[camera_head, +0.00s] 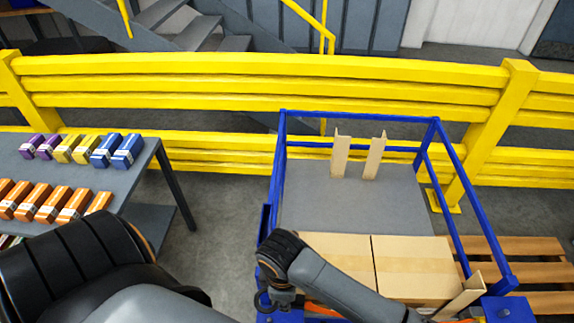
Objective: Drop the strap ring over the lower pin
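A blue-framed cart (358,115) holds two cardboard boxes (415,268) on its near side. My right arm crosses in front of the boxes, and its dark gripper (278,297) is at the cart's near left corner. I cannot tell whether its fingers are open or shut. A small dark curved piece shows by the gripper; I cannot tell whether it is the strap ring or a finger. An orange strip (322,308), possibly the strap, shows partly behind my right arm. I cannot make out the lower pin. My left arm fills the lower left; its gripper is not in view.
A grey table (146,178) at left carries rows of purple, yellow, blue and orange small boxes. A yellow guard rail (270,88) runs behind the cart. Cardboard corner pieces (340,155) stand at the cart's back. A wooden pallet (540,272) lies at right. Floor is clear between table and cart.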

